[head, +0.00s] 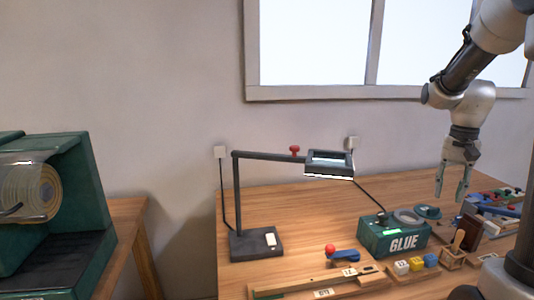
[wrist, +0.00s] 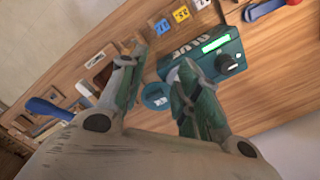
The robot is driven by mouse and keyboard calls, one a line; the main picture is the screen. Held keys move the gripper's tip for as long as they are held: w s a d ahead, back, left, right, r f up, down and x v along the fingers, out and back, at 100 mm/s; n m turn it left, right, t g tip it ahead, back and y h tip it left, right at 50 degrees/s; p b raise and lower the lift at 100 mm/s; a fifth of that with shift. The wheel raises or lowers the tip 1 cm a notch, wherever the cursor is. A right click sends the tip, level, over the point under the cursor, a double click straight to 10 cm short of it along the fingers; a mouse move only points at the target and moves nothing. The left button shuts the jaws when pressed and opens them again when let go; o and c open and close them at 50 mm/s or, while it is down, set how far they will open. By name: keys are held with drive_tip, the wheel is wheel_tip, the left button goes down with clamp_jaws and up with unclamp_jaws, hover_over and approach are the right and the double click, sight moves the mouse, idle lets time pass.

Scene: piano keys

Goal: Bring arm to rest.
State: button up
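My gripper (head: 454,182) hangs above the right part of the workbench in the head view, fingers pointing down. In the wrist view my gripper (wrist: 160,68) shows its two green fingers spread apart with nothing between them. Below it lies the bench top (head: 313,218) with the green glue pot box (head: 393,240) and a round green lid (head: 428,212). The lid also shows in the wrist view (wrist: 155,96), beyond the gap between the fingers. My gripper is clear of the bench and its objects.
A black desk lamp (head: 238,195) stands at the bench's left. Several small numbered blocks (head: 402,267) and a red-knobbed tool (head: 330,249) lie at the front. Tools crowd the right end. A green machine (head: 75,190) stands on a separate table at left. A window (head: 315,45) is behind.

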drive_tip(key=s+a+r+n+t, duration=0.2)
drive_tip(key=s+a, duration=0.4)
drive_tip(key=s, duration=0.3)
drive_tip(key=s+a+r+n+t, duration=0.2)
drive_tip(key=s+a+r+n, duration=0.3)
drive_tip(key=s, duration=0.4)
drive_tip(key=shift+s+a+n+t, duration=0.3)
drive_tip(key=shift+a+t, duration=0.1)
drive_tip(key=shift+a, duration=0.2)
idle(0.7)
